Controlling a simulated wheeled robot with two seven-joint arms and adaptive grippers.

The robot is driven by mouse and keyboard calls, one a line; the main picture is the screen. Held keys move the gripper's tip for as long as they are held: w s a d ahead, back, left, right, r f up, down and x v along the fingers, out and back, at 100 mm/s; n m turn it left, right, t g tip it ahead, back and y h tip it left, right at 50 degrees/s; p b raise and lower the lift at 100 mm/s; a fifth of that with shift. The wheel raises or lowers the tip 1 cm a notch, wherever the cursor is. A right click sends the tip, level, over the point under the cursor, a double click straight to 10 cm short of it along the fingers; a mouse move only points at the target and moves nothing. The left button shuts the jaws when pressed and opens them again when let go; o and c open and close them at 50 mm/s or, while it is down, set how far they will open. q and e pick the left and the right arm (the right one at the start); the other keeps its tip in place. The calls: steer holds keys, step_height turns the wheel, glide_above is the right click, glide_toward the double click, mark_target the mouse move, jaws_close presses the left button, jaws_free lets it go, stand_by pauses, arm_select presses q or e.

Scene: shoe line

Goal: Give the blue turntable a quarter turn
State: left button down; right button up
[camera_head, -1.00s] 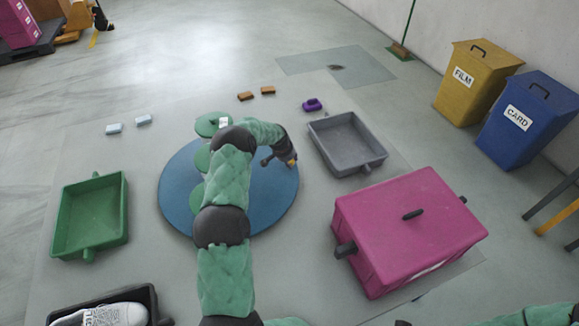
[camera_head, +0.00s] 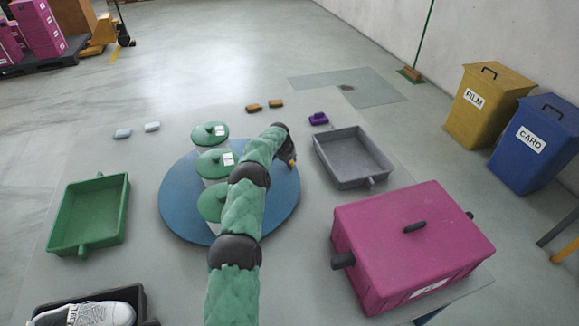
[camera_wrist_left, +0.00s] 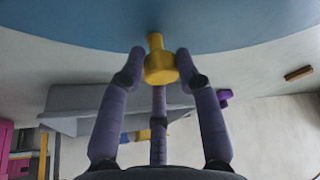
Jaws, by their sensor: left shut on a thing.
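My left gripper (camera_head: 291,161) is at the turntable's right edge. In the left wrist view its purple fingers (camera_wrist_left: 160,72) are closed around a yellow knob (camera_wrist_left: 160,66) at the rim of the blue disc (camera_wrist_left: 220,20). My right gripper is not in view.
A grey tray (camera_head: 384,166) stands close to the right of the turntable, and a green tray (camera_head: 122,210) to its left. A magenta box (camera_head: 400,245) is at the front right.

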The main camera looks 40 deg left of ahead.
arm_select(q)
steer(key=shift+w, duration=0.1)
stand_by(0.3)
steer(key=c, duration=0.9)
jaws_free()
steer(key=v, duration=1.2)
